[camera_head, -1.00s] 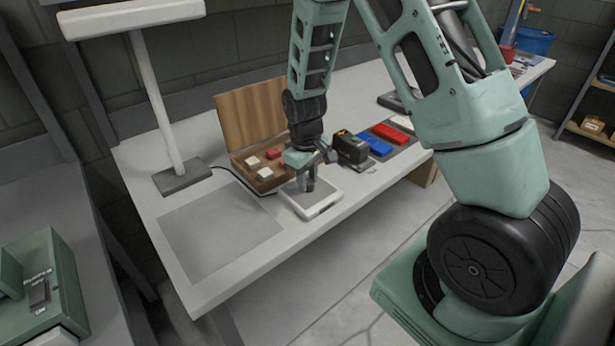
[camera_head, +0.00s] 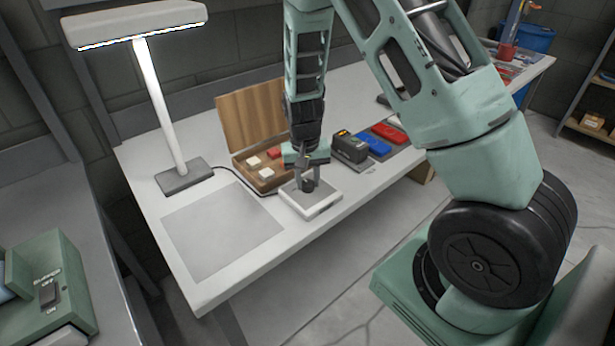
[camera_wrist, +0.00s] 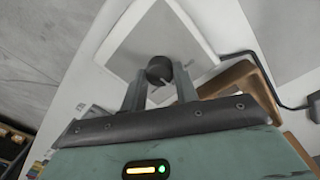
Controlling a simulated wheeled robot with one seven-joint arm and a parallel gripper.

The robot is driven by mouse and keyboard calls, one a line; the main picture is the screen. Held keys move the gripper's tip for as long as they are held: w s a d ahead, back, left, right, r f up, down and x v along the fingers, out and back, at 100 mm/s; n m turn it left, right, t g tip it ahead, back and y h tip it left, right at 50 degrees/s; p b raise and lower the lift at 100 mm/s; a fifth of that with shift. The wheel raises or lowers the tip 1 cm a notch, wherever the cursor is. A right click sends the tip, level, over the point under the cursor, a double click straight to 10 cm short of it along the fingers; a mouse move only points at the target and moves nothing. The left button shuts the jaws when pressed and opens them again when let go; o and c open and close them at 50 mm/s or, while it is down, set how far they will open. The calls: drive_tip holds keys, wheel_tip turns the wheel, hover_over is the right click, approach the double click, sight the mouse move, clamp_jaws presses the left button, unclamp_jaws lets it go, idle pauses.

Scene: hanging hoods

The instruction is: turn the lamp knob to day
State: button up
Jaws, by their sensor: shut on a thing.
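The lamp (camera_head: 157,100) stands at the left of the white bench on a grey foot, and its head is lit along the underside. The lamp knob (camera_wrist: 159,70) is a dark round knob with a pale mark, on a square white control box (camera_head: 318,207) near the bench's front edge. In the head view the knob (camera_head: 308,185) shows between my fingers. My gripper (camera_wrist: 160,88) points down over the box and is shut on the knob, one finger on each side. Any day label on the box cannot be read.
An open wooden box (camera_head: 243,176) with white and red blocks stands just behind the control box. A small dark device (camera_head: 350,147) and blue and red items (camera_head: 388,133) lie to the right. A grey mat (camera_head: 222,229) lies bare at the left.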

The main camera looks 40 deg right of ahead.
sight(304, 183)
drive_tip(key=shift+w, duration=0.1)
idle(0.3)
drive_tip(key=o, duration=1)
drive_tip(key=shift+c, duration=0.2)
drive_tip(key=shift+r, duration=0.1)
wheel_tip(304, 183, up, 17)
drive_tip(key=shift+w+a+r+b, duration=0.15)
drive_tip(key=shift+w+a+b, duration=0.05)
drive_tip(key=shift+a+b, duration=0.2)
